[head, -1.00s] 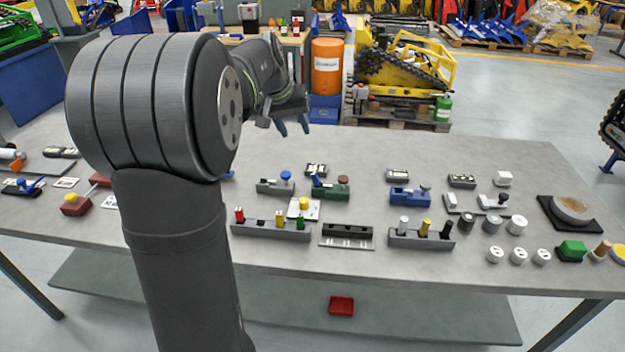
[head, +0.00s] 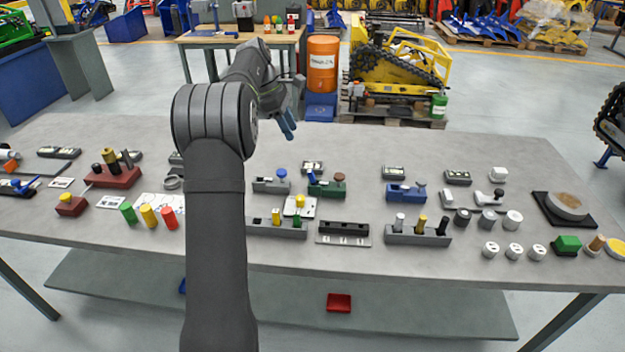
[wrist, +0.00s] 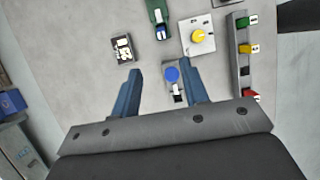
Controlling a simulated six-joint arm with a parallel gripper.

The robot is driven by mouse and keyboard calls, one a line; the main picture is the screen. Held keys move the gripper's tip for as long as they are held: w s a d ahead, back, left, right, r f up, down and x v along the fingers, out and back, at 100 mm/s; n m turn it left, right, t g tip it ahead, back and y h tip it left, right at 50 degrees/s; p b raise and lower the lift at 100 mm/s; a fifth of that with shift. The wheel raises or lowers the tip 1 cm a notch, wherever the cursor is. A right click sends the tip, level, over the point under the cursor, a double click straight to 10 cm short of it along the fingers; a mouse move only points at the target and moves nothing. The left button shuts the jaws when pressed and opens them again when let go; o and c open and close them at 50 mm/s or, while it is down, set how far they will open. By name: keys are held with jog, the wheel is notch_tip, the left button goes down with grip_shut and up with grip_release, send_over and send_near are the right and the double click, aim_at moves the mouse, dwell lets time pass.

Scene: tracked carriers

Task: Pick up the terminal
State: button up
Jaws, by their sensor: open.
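I cannot tell for certain which piece is the terminal. A small black block with white contacts (head: 312,167) lies behind the green holder; it also shows in the wrist view (wrist: 123,49), left of and beyond my fingers. Similar dark blocks lie farther right, one at the back middle (head: 394,172) and another beside it (head: 457,177). My gripper (head: 288,131) is open and empty above the table's back part, blue fingers pointing down. In the wrist view my gripper (wrist: 162,73) has a grey holder with a blue knob (wrist: 172,75) showing between its fingers, apparently below them.
The green holder (head: 327,187), a white plate with a yellow button (head: 300,206) and a rack of coloured pegs (head: 277,228) stand close by. A blue holder (head: 406,193) is to the right. The table (head: 350,148) is clear along its back edge.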

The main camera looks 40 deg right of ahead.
aim_at(311, 171)
jog(key=x, duration=1.7)
jog(key=shift+s, duration=0.1)
jog(key=shift+c, duration=0.4)
grip_shut()
